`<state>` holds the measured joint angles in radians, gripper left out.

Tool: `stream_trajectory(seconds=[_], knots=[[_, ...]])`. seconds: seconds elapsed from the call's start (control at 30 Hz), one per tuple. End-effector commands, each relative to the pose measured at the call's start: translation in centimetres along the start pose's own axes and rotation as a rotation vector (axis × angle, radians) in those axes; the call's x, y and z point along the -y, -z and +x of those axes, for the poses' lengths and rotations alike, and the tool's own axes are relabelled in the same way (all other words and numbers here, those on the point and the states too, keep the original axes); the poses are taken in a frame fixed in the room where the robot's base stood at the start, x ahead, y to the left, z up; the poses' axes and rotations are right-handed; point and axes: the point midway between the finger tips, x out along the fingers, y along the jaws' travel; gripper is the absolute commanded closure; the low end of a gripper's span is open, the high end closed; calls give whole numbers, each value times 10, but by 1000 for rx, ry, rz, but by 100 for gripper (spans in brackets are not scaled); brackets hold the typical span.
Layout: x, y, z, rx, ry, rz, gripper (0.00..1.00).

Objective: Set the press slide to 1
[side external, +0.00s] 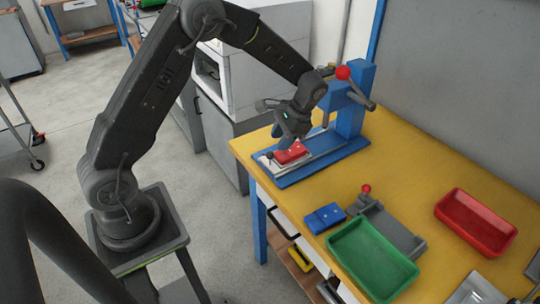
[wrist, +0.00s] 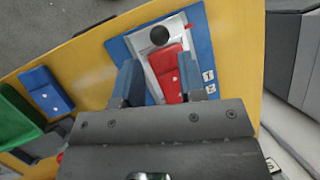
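The blue press (side external: 350,100) stands at the far end of the yellow bench. Its slide is a light grey plate (wrist: 140,44) with a black ball knob (wrist: 159,35), set in a blue base (side external: 325,157). A red part (side external: 291,153) lies on the slide; it also shows in the wrist view (wrist: 168,62). Small white number labels (wrist: 208,76) sit on the base's edge, too small to read surely. My gripper (wrist: 158,80) is open, its blue fingers apart on either side of the red part's near end; contact cannot be told. In the side view my gripper (side external: 285,138) is just above the slide.
The press lever has a red ball (side external: 343,73) and stands behind my gripper. A blue part (side external: 325,218), a grey fixture (side external: 398,234), a green tray (side external: 372,262) and a red tray (side external: 476,222) stand nearer. Bare bench (side external: 385,170) lies between the press and these.

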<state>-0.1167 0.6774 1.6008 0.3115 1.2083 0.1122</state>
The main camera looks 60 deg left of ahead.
Motion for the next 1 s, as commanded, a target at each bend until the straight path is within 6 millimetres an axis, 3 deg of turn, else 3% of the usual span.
stream_trajectory(seconds=[0.5,0.87,1.0], knots=[[0,0,67,3,-1,0,63],[0,0,74,1,0,0,63],[0,0,74,1,-1,0,74]])
